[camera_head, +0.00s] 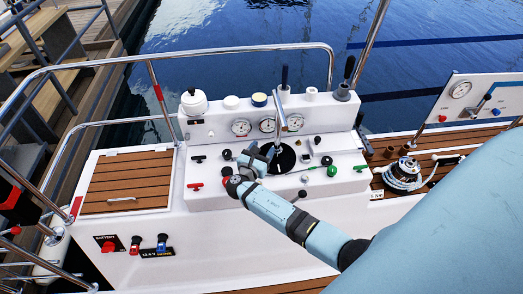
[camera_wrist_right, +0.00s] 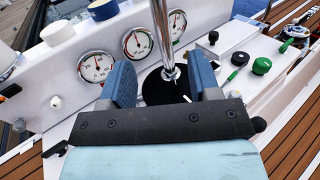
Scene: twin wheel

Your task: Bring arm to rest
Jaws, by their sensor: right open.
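My right arm reaches in from the lower right over a white boat console (camera_head: 225,195). My right gripper (camera_head: 262,160) is over the console top, beside a chrome lever (camera_head: 281,112) on a black round base (camera_head: 284,160). In the right wrist view the gripper (camera_wrist_right: 163,82) has its two blue fingers apart. The chrome lever (camera_wrist_right: 162,35) rises from its black base (camera_wrist_right: 165,88) in line with the gap, beyond the fingers. I cannot tell whether any finger touches it. Nothing is held. My left gripper is not in view.
Gauges (camera_head: 241,127) line the raised back panel. A green-knobbed lever (camera_head: 331,171) and a red-handled valve (camera_head: 195,187) sit on the console top. A chrome rail (camera_head: 220,49) runs behind. A winch (camera_head: 404,174) stands on the deck at right. Water lies beyond.

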